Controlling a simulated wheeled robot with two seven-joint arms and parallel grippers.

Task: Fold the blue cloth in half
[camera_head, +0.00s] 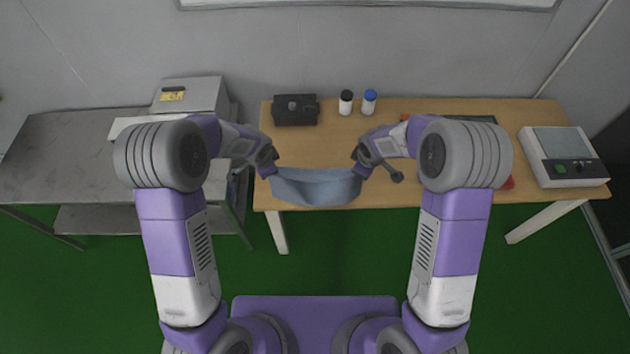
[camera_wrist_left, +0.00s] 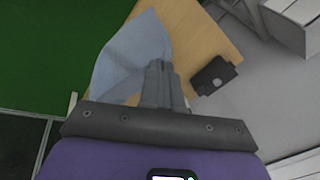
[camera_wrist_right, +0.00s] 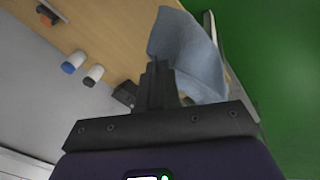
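The blue cloth (camera_head: 315,188) hangs between my two grippers above the front edge of the wooden table, sagging a little in the middle. My left gripper (camera_head: 272,170) is at its left upper corner; in the left wrist view the fingers (camera_wrist_left: 158,75) are together at the edge of the cloth (camera_wrist_left: 128,58). My right gripper (camera_head: 360,172) is at its right upper corner; in the right wrist view the fingers (camera_wrist_right: 158,75) are together on the cloth (camera_wrist_right: 190,50). The lower edge of the cloth hangs free in the head view.
The wooden table (camera_head: 330,130) holds a black box (camera_head: 295,109), a white bottle with a black cap (camera_head: 345,102), one with a blue cap (camera_head: 369,101) and a scale-like device (camera_head: 562,157) at right. A grey metal bench (camera_head: 70,150) stands at left.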

